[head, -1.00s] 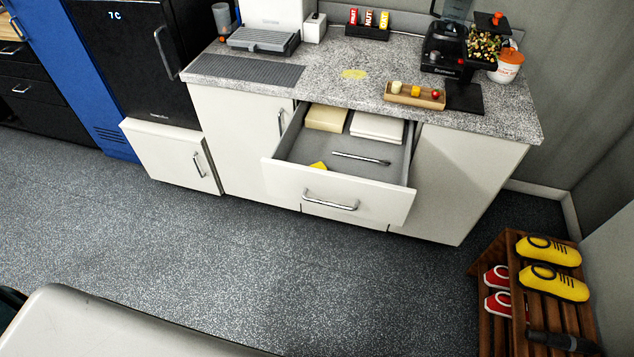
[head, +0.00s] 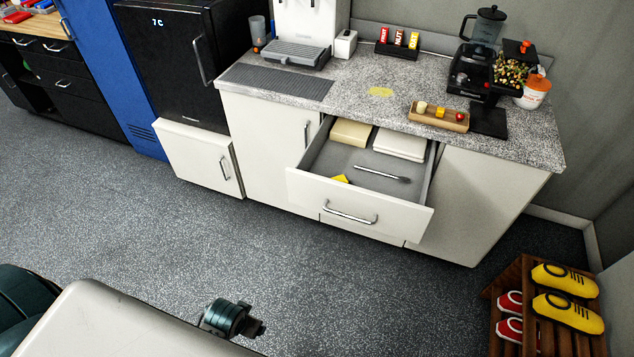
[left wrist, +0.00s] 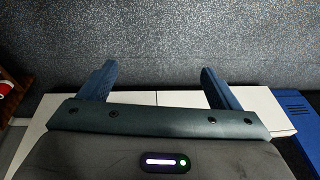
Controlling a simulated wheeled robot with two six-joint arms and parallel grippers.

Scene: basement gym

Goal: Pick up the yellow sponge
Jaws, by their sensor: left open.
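A small yellow piece, which looks like the sponge (head: 340,179), lies in the open drawer (head: 360,205) in the head view. It sits just behind the drawer front, which hides part of it. My left gripper (left wrist: 158,68) shows in the left wrist view with its two blue fingers spread wide and nothing between them. The sponge cannot be made out in that view. In the head view a teal part of mine shows at the bottom, well short of the drawer. My right gripper is not in view.
The drawer also holds a beige block (head: 350,132), a white stack (head: 400,143) and a thin metal tool (head: 381,174). A shoe rack (head: 520,280) stands at right. The floor before the drawer is clear.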

